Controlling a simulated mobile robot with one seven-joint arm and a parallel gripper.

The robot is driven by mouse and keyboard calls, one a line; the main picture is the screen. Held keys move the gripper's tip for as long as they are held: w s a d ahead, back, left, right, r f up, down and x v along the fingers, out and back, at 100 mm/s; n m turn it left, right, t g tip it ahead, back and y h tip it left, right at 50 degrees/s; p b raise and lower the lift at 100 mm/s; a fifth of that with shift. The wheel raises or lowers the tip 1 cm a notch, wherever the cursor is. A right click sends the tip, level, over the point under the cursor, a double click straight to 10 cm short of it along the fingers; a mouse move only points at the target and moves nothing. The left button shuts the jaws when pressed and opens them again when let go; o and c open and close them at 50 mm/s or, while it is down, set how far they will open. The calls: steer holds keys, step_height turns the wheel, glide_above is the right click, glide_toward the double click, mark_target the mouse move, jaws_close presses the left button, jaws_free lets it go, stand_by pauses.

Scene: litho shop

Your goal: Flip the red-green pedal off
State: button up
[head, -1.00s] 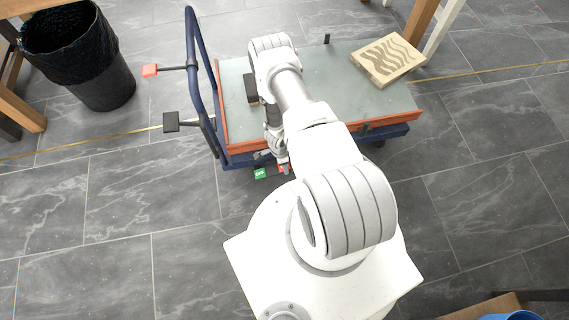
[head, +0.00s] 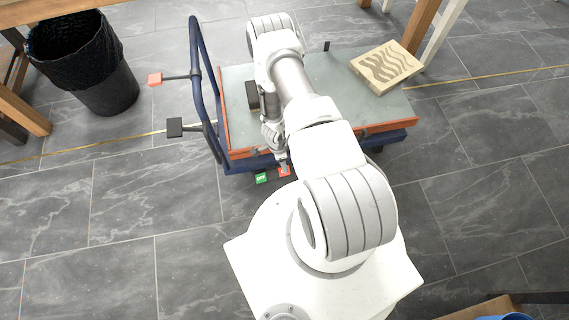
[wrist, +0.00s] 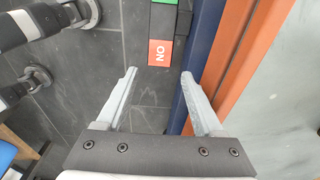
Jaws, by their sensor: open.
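The red-green pedal sits low along the near side of the blue cart. In the head view its green end (head: 262,178) is on the left and its red end (head: 284,172) on the right. In the wrist view the red end (wrist: 159,52), with upside-down "ON" lettering, lies just beyond the fingertips; a dark middle part (wrist: 162,19) and a sliver of green (wrist: 165,2) are above it. My gripper (wrist: 159,72) is open and empty, its fingers spread either side of the line to the red end. Whether it touches the pedal cannot be told.
The cart's blue frame and orange rim (wrist: 240,70) run close beside my right finger. A wooden block with wavy grooves (head: 386,66) lies on the deck. A black bin (head: 80,60) stands further left.

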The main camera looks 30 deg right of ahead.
step_height(320, 180, up, 10)
steer(key=a+p, duration=0.1)
steer(key=p, duration=0.1)
steer(key=shift+w+f+p, duration=0.15)
steer(key=shift+f+p, duration=0.05)
steer(key=shift+p, duration=0.1)
